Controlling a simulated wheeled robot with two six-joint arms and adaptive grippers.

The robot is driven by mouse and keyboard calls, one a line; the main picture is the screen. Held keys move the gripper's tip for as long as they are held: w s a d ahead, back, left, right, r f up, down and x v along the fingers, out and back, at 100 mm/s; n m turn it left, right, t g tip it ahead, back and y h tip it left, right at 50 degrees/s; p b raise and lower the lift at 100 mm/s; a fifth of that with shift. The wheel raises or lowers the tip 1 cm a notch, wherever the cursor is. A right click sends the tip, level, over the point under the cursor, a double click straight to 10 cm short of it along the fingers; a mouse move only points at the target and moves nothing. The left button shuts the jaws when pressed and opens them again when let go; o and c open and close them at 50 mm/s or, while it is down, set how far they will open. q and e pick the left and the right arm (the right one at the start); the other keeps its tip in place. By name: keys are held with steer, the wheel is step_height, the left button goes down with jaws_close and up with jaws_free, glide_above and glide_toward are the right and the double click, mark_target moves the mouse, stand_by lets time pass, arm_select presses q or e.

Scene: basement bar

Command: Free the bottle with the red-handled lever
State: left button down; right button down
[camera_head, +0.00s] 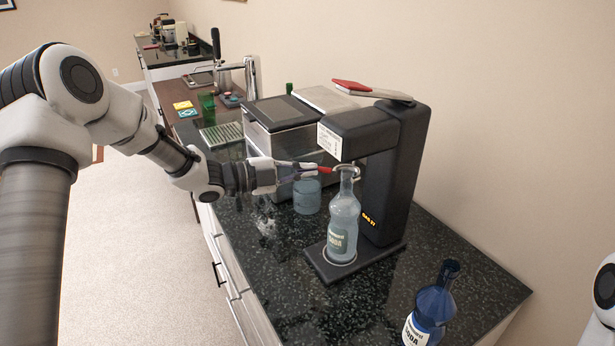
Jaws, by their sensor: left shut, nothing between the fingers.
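A clear soda bottle (342,225) stands upright on the base plate of the black soda machine (397,170). A metal ring or clip (347,171) sits at the bottle's neck, and a small red-tipped piece (325,171) sticks out from it to the left. A red-handled lever (354,88) lies on top of the machine. My left gripper (316,168) reaches in from the left with its fingers shut and empty. Its fingertips are at the small red piece, left of the bottle neck; whether they touch it I cannot tell. My right gripper is out of view.
A blue soda bottle (432,308) stands at the counter's front right. A bluish glass container (307,195) is behind my left gripper, beside a grey box-shaped appliance (283,120). The dark stone counter (445,248) is clear right of the machine.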

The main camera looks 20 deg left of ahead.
arm_select(q)
steer(key=w+m+g+h, duration=0.1)
steer(key=w, duration=0.1)
steer(key=w+a+m+g+h+b, duration=0.1)
steer(key=g, duration=0.1)
steer(key=shift+w+r+m+h, duration=0.1)
steer(key=shift+w+m+h, duration=0.2)
steer(key=shift+w+m, duration=0.1)
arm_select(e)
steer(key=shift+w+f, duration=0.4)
arm_select(q)
steer(key=shift+w+r, duration=0.1)
steer(key=shift+r, duration=0.1)
steer(key=shift+d, duration=0.1)
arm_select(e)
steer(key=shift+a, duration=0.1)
